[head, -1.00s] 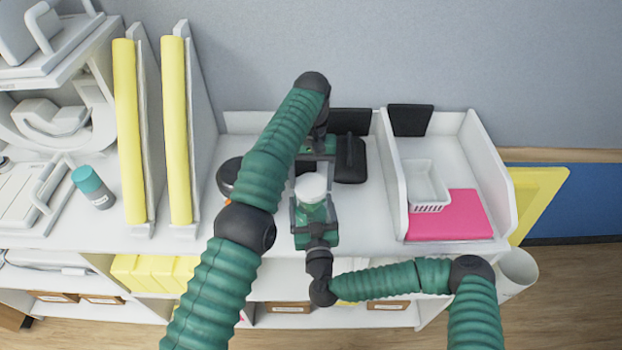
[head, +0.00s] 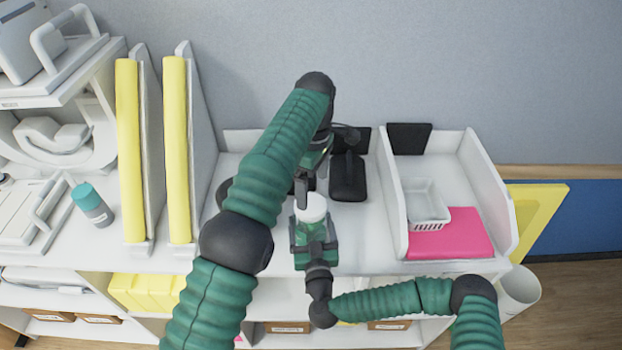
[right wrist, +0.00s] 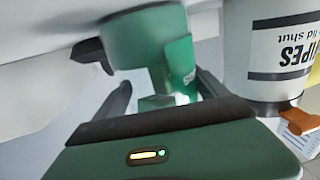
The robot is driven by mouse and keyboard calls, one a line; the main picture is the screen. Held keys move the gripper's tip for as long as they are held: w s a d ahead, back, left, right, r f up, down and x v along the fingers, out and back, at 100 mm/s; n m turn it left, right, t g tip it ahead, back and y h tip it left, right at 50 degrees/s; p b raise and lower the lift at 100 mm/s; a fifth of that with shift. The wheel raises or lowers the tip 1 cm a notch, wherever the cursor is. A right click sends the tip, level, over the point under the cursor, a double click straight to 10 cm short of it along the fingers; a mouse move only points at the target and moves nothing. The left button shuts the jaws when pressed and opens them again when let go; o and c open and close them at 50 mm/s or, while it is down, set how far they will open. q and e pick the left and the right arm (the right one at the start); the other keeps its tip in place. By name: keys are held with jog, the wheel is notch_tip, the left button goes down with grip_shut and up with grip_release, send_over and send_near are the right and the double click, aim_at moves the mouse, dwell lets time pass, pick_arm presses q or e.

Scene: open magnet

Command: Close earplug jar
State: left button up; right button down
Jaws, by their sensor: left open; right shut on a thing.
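The earplug jar (head: 300,233) is green with a white round top (head: 311,207). It stands at the shelf's front in the head view. My right gripper (head: 315,245) is shut on the jar's body from the front. In the right wrist view the green jar (right wrist: 170,75) shows between its dark fingers. I cannot tell whether the white top is a seated lid. My left gripper (head: 311,183) is open, just behind and above the white top, partly hidden by my left arm. I cannot tell whether it touches the top.
A black stapler-like item (head: 347,178) lies behind the jar to the right. A white tray (head: 400,225) holds a pink pad (head: 452,235) and a small basket (head: 425,205). Yellow binders (head: 177,150) stand left. A white wipes tub (right wrist: 275,50) shows in the right wrist view.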

aim_at(311, 203)
pick_arm(q)
jog(key=n, duration=0.1)
jog(key=r+n, duration=0.1)
jog(key=n, duration=0.1)
jog(key=r+n, duration=0.1)
jog(key=n, duration=0.1)
jog(key=shift+a, duration=0.2)
notch_tip(311, 203, down, 8)
dwell(0.3)
